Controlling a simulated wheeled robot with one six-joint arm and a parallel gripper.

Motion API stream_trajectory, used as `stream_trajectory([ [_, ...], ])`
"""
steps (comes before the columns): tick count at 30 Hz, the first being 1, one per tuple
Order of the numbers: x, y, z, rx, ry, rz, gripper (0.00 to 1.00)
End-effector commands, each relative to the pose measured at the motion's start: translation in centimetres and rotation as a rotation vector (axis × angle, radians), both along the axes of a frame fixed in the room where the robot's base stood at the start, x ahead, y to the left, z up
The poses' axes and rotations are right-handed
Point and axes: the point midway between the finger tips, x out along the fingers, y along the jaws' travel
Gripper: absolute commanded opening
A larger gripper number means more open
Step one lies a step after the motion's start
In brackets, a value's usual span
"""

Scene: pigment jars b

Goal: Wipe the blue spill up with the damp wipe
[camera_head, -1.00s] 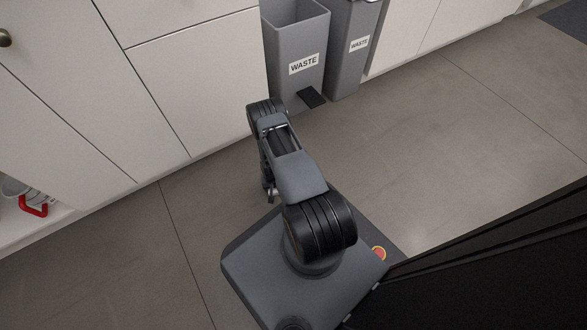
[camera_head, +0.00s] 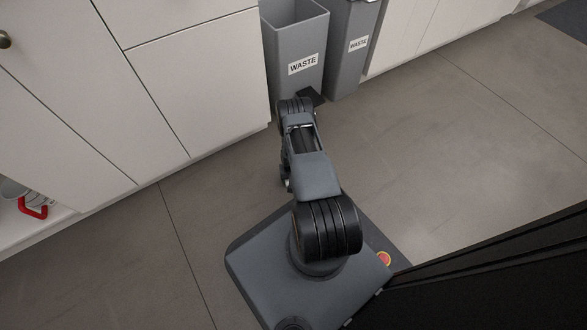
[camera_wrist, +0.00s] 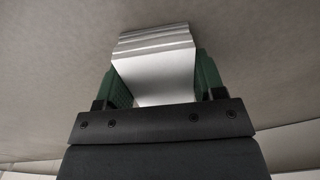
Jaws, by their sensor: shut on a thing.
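My gripper (camera_wrist: 158,82) shows in the wrist view, with a green-padded finger on each side. The wipe is held out over a plain grey-brown surface. In the head view my arm is folded and hides the gripper and the wipe. No blue spill shows in either view.
Two grey bins marked WASTE, an open one (camera_head: 298,40) and another (camera_head: 350,50), stand against white cabinets (camera_head: 190,75). A red-handled thing (camera_head: 33,207) is in a low opening at left. The grey floor (camera_head: 440,130) is clear to the right.

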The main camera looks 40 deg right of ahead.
Motion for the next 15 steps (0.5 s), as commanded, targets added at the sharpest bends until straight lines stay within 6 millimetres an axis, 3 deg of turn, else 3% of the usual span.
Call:
stream_trajectory([
  [5, 0.2, -0.1, 2.9, -0.001, -0.002, 0.007, 0.44],
  [15, 0.1, 0.1, 5.6, 0.0, 0.0, 0.009, 0.44],
])
